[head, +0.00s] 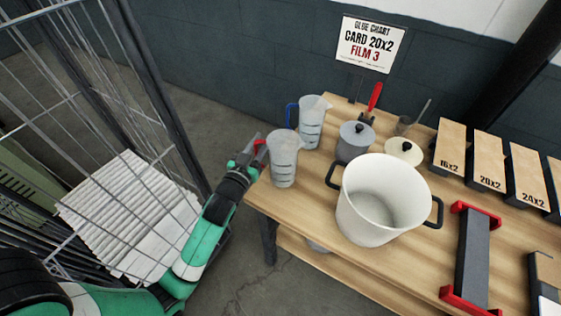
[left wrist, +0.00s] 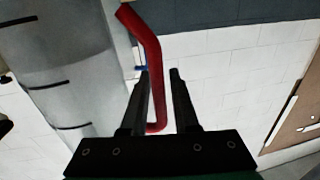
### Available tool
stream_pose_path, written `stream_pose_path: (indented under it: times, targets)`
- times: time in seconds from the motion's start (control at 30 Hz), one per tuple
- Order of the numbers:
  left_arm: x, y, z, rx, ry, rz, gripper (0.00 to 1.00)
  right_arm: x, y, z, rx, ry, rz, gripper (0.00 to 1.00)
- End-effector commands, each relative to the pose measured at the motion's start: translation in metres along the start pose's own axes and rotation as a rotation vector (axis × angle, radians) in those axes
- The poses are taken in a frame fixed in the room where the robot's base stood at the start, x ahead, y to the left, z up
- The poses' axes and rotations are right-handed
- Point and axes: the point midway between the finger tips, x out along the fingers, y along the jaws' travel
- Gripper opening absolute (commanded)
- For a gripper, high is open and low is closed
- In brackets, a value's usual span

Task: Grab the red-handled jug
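The red-handled jug (head: 284,165) is a translucent grey measuring jug standing upright at the left end of the wooden table. Its red handle (head: 261,143) points left, toward my left gripper (head: 253,148). In the left wrist view the jug's body (left wrist: 65,70) with dark marks fills the left side. The red handle (left wrist: 154,60) runs down between the two fingers of my left gripper (left wrist: 160,85). The fingers are apart, with a gap on the right of the handle. My right gripper is not in view.
A similar jug (head: 312,122) with a blue handle stands just behind. A large white pot (head: 364,215) with black handles stands to the right, near a grey lidded pot (head: 355,140). A wire cage (head: 130,80) holding white filters is left of my arm.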

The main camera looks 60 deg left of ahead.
Motion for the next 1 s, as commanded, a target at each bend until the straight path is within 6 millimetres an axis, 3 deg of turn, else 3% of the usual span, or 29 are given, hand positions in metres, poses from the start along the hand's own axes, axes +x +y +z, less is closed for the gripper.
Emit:
stream_pose_path:
  times: [0.07,0.23,1.0]
  targets:
    - [-0.0003,0.0000,-0.0002,0.000,0.000,0.000,0.29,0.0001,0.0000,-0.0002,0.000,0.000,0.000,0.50]
    - [-0.0004,0.0001,-0.0003,0.000,0.000,0.000,0.00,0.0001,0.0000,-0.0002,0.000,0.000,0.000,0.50]
    - [-0.0006,0.0002,-0.0006,0.000,0.001,0.000,0.00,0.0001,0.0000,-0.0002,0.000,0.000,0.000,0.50]
